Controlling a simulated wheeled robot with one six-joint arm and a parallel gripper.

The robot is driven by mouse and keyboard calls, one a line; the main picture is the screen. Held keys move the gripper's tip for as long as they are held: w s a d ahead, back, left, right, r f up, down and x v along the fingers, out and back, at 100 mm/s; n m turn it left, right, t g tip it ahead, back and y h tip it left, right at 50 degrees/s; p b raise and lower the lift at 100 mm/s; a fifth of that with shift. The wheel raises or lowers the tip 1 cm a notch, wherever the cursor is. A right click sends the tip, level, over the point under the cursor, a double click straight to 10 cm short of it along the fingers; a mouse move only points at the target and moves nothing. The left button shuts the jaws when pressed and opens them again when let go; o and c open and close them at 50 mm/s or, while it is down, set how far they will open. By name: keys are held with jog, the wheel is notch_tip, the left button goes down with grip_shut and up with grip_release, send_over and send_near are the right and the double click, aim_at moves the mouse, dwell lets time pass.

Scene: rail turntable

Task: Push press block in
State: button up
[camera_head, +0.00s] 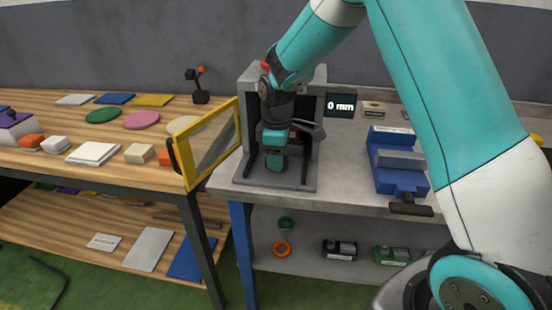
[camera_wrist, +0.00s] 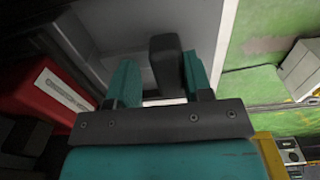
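The grey press (camera_head: 249,100) stands on the bench with its yellow-framed door (camera_head: 186,165) swung open to the left. My gripper (camera_head: 275,164) points down inside the press opening, just above its base. In the wrist view my two teal fingers (camera_wrist: 158,78) are apart. A dark block (camera_wrist: 165,60), perhaps the press block, shows between them, nearer the right finger, with a gap to the left finger. I cannot tell whether it touches the fingers or lies beyond them. In the head view my gripper and the press frame hide it.
A display reading 0 mm (camera_head: 341,104) stands right of the press. A blue vise (camera_head: 398,172) with a dark handle sits farther right. A wooden table (camera_head: 60,120) with coloured discs and blocks is at left. The bench front between press and vise is clear.

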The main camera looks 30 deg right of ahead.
jog(key=shift+o, duration=0.2)
jog(key=shift+s+a, duration=0.1)
notch_tip(320, 180, up, 17)
jog(key=shift+r, duration=0.2)
dwell(0.6)
